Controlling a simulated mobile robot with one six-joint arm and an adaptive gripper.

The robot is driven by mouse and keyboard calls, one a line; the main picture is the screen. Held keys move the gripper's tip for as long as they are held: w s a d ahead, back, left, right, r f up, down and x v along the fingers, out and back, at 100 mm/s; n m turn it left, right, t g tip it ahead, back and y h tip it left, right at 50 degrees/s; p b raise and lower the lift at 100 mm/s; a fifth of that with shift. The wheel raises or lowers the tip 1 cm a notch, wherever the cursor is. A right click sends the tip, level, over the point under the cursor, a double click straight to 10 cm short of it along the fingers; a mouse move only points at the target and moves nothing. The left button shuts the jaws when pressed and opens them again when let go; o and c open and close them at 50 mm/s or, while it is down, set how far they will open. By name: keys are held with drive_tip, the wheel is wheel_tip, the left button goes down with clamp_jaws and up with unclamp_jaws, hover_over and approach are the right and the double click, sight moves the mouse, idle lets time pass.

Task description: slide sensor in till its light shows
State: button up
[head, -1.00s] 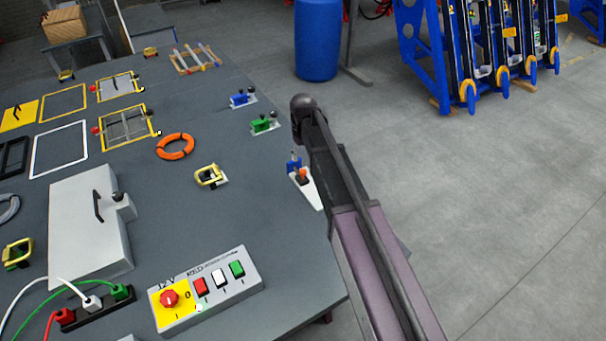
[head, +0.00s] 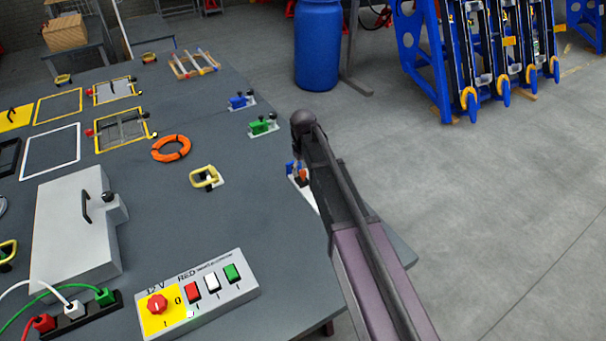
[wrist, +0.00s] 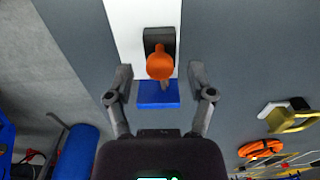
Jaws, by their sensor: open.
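A small fixture on a white plate (head: 305,194) sits at the table's right edge, partly hidden by my arm in the head view. It carries a blue block (wrist: 158,94) and an orange rounded part (wrist: 159,63) on a black block (wrist: 158,38). I cannot tell which part is the sensor, and no lit lamp shows on it. My gripper (wrist: 159,74) is open over the fixture, its fingers on either side of the blue block and apart from it in the picture. Its fingers are not clear in the head view.
Similar blue (head: 240,101) and green (head: 262,126) units stand farther back. A yellow clamp (head: 205,177) and an orange ring (head: 171,148) lie to the left. A control panel (head: 215,293) with a red knob and coloured switches is at the front. Open floor lies right of the table.

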drive_tip(key=shift+f, duration=0.2)
clamp_jaws()
idle(0.3)
drive_tip(key=shift+w, duration=0.1)
unclamp_jaws()
drive_tip(key=shift+a, duration=0.1)
idle(0.4)
